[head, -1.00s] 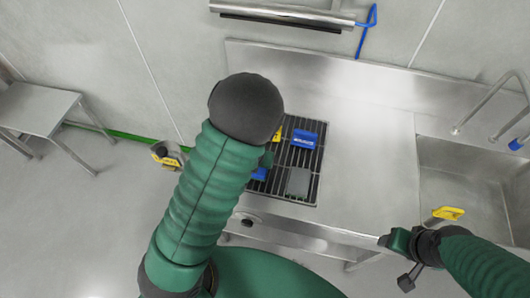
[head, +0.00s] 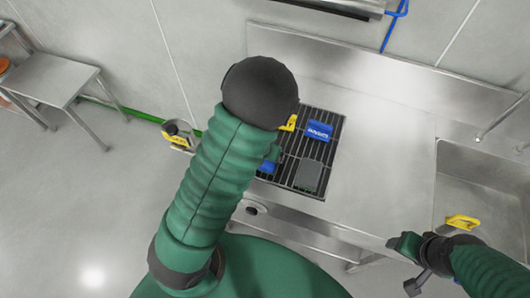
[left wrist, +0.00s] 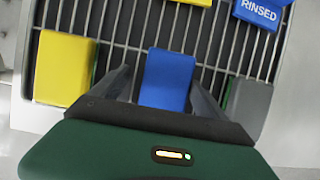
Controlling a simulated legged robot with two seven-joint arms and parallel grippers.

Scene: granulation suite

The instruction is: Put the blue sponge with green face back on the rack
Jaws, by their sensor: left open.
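The blue sponge (left wrist: 168,78) lies on the rack between my left fingers. In the head view it is a small blue patch (head: 267,166), partly covered by my arm. My left gripper (left wrist: 160,72) is open, a finger on each side of the sponge; contact is not clear. The rack (head: 290,177) is a dark slatted grid set on the steel counter. My right gripper (head: 405,246) is over the counter's front edge near the sink; its jaws are too small to read.
A yellow sponge (left wrist: 65,68) and a grey sponge (left wrist: 250,105) lie on either side on the rack. A blue RINSED sign (head: 320,131) stands at its back. A yellow object (head: 463,222) is at the sink (head: 480,185). The counter right of the rack is clear.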

